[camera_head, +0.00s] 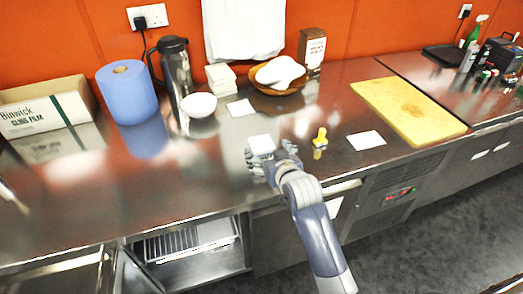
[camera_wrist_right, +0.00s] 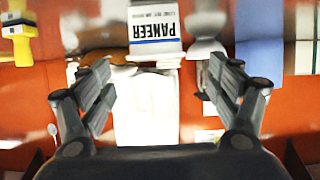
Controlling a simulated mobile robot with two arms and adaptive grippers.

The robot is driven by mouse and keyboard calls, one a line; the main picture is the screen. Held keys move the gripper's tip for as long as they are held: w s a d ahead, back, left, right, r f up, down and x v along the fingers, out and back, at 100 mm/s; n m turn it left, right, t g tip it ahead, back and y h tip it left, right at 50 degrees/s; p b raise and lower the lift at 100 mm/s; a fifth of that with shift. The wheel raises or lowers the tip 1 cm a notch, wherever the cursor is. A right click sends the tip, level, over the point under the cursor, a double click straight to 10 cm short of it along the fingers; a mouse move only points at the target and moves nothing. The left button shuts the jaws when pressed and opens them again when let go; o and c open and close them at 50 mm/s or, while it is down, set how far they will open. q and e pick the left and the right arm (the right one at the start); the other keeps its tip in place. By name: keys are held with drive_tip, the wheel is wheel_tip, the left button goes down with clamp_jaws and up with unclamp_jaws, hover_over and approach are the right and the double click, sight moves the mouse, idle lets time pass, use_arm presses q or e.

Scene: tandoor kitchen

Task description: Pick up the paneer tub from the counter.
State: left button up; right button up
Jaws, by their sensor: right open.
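The paneer tub (camera_head: 261,143) has a white top in the head view and stands near the front of the steel counter. In the right wrist view the tub (camera_wrist_right: 155,28) shows its white side with PANEER upside down and a blue stripe. My right gripper (camera_head: 273,158) is at the tub's front side in the head view and partly covers it. In the wrist view my right gripper (camera_wrist_right: 158,72) is open, its fingers spread wider than the tub, which appears beyond the fingertips. Nothing is held. My left gripper is not clearly visible.
A yellow brush-like item (camera_head: 320,139) and a white card (camera_head: 366,140) lie right of the tub. Behind are a white bowl (camera_head: 199,105), a flask (camera_head: 176,70), a blue roll (camera_head: 127,92) and a wooden bowl (camera_head: 273,88). A yellow board (camera_head: 408,110) lies right.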

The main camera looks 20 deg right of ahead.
sight(262, 145)
drive_tip(key=shift+d+p+x, duration=0.2)
drive_tip(key=shift+p+x, duration=0.45)
drive_tip(key=shift+x, duration=3.5)
drive_tip(key=c, duration=1.3)
